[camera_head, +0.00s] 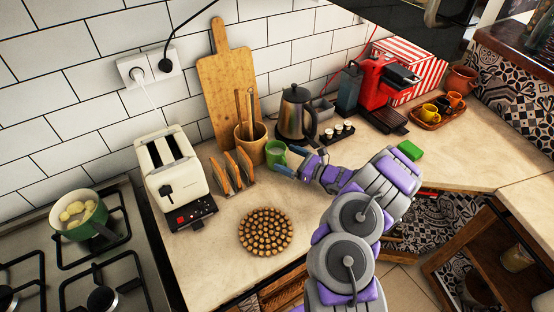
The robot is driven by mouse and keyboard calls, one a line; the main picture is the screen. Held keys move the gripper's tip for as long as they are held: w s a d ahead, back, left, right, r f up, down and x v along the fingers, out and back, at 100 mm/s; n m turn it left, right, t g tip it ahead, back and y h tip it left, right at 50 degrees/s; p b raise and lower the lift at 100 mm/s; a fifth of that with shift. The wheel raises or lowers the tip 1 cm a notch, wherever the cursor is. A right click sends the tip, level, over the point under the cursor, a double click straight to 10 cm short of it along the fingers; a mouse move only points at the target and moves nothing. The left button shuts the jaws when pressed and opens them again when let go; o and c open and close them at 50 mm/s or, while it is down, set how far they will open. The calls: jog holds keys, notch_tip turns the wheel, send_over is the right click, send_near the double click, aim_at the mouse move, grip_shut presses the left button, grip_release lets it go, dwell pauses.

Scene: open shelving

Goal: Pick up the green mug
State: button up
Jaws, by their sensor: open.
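The green mug (275,153) stands on the counter, just right of the wooden utensil pot and in front of the kettle. My gripper (288,162) reaches in from the right with its fingers open, close to the mug's right side. The fingertips are small in this view, so I cannot tell whether they touch the mug. The mug's right side is partly hidden by the fingers.
A utensil pot (250,140), toast rack (233,172), toaster (172,171) and kettle (295,113) stand near. A round trivet (265,232) lies in front. A green block (410,150) and red coffee machine (384,93) are to the right. Counter (212,255) is bare at front left.

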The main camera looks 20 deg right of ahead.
jog(key=shift+x, duration=1.1)
jog(key=shift+w+a, duration=0.15)
jog(key=shift+a, duration=0.2)
jog(key=shift+c, duration=0.4)
jog(key=shift+d, duration=0.15)
jog(key=c, duration=1.3)
jog(key=shift+o, duration=0.2)
jog(key=shift+r, duration=0.15)
